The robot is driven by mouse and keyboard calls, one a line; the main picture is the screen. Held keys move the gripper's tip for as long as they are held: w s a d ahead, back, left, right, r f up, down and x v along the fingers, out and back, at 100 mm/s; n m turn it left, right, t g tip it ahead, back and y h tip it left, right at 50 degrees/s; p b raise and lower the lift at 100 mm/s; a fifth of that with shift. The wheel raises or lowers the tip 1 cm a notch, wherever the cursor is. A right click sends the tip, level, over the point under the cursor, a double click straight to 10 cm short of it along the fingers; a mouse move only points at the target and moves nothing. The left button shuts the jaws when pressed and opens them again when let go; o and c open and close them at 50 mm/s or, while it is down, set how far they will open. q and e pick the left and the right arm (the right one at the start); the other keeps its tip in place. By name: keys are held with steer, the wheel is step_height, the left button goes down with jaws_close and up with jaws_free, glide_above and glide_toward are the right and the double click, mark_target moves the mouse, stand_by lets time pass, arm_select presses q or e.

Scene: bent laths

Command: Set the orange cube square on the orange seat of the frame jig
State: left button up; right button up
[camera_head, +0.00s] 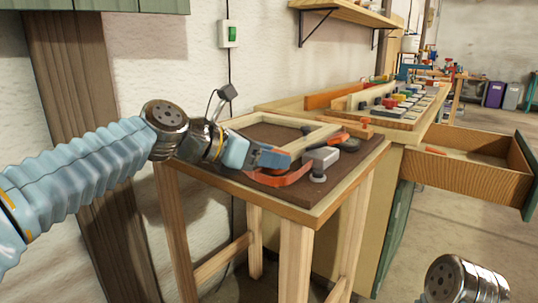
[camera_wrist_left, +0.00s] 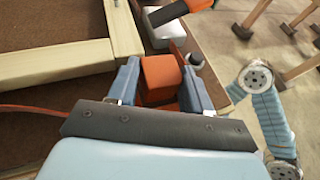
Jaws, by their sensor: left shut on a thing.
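An orange cube (camera_wrist_left: 160,72) sits between the two blue fingers of my left gripper (camera_wrist_left: 162,88) in the left wrist view. The gripper is shut on it. In the head view the left gripper (camera_head: 283,158) is over the near part of the workbench top, and its fingers largely hide the cube. The pale wooden frame jig (camera_head: 318,137) lies on the brown board; its bars (camera_wrist_left: 60,63) show left of the cube in the wrist view. I cannot make out the orange seat for sure. My right gripper is not in view; only its wrist shows at lower right in the head view.
A grey block tool (camera_head: 320,160) and a curved orange strip (camera_head: 283,178) lie close by the gripper on the small table (camera_head: 322,212). A wall with a switch (camera_head: 228,34) stands behind. An open drawer (camera_head: 468,166) juts out at right.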

arm_select(q)
steer(key=shift+f, duration=0.45)
steer(key=o, duration=1.1)
